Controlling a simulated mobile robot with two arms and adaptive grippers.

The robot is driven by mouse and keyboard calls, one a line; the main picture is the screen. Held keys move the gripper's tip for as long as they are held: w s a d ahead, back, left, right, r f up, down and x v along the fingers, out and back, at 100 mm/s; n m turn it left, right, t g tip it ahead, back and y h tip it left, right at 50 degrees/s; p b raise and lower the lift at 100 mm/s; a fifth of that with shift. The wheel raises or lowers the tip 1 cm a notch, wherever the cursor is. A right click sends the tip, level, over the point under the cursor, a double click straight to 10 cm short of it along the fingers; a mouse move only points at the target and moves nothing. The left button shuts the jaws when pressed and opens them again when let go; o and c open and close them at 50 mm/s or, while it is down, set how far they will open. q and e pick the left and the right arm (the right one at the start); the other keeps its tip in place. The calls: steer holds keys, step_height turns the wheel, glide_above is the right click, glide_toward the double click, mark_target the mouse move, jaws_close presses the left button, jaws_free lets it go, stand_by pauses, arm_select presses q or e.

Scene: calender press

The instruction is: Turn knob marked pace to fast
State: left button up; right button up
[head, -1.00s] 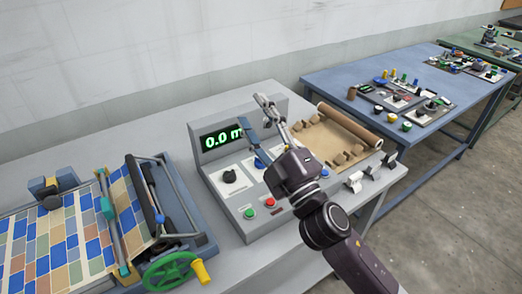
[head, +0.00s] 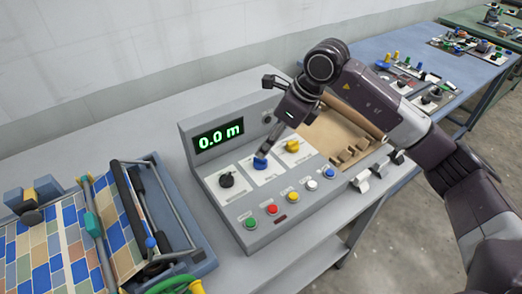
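The grey console (head: 188,140) carries three knobs on white plates: black (head: 227,180), blue (head: 260,163) and yellow (head: 292,146). Their markings are too small to read, so I cannot tell which is marked pace. My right gripper (head: 265,116) is over the console from the upper right. Its fingers look spread, one reaching down to the blue knob and partly covering it, the other higher up. I cannot tell whether the lower finger touches the knob. My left gripper is out of view.
Green (head: 250,223), red (head: 272,209), yellow (head: 292,197), white (head: 311,185) and blue (head: 329,172) buttons line the console's front. A digital display (head: 219,136) reads 0.0 m. A roller machine (head: 190,250) with patterned sheet stands left; a brown sheet tray (head: 345,135) lies right.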

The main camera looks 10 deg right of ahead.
mark_target(260, 161)
steer(key=shift+h, duration=0.3)
steer(key=p+x, duration=0.1)
steer(key=x, duration=0.4)
steer(key=p+x, duration=0.1)
steer(key=x, duration=0.1)
steer(key=shift+w+d+f+p, duration=0.1)
steer(key=shift+d+f+p, duration=0.15)
steer(key=shift+d+p, duration=0.05)
steer(key=c, duration=1.1)
